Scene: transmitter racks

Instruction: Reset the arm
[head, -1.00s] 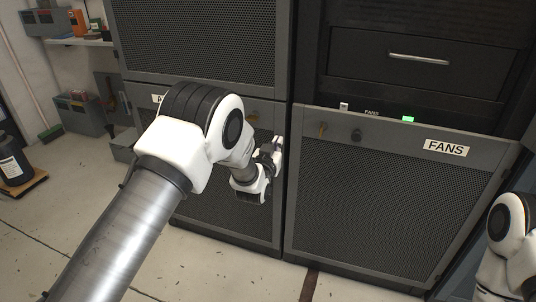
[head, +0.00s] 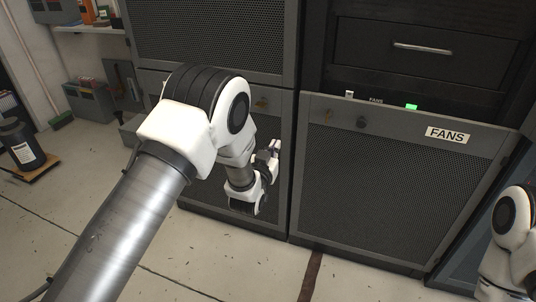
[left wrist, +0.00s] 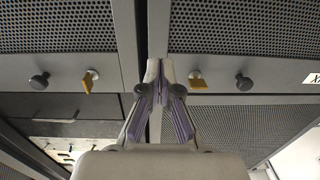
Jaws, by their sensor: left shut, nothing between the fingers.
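My left arm comes in from the left in the head view and reaches toward the dark rack doors. My left gripper (head: 273,150) is in front of the gap between the rack doors, and it is empty. In the left wrist view the left gripper (left wrist: 159,68) has its fingertips together, with nothing between them. My right arm shows in part at the right edge of the head view. Its gripper is out of the picture.
The FANS panel (head: 385,190) fills the right, with a green light (head: 411,107) and a small switch (head: 349,94) above it. A drawer handle (head: 422,46) sits higher up. A black canister (head: 21,145) stands at far left. Bare floor lies in front.

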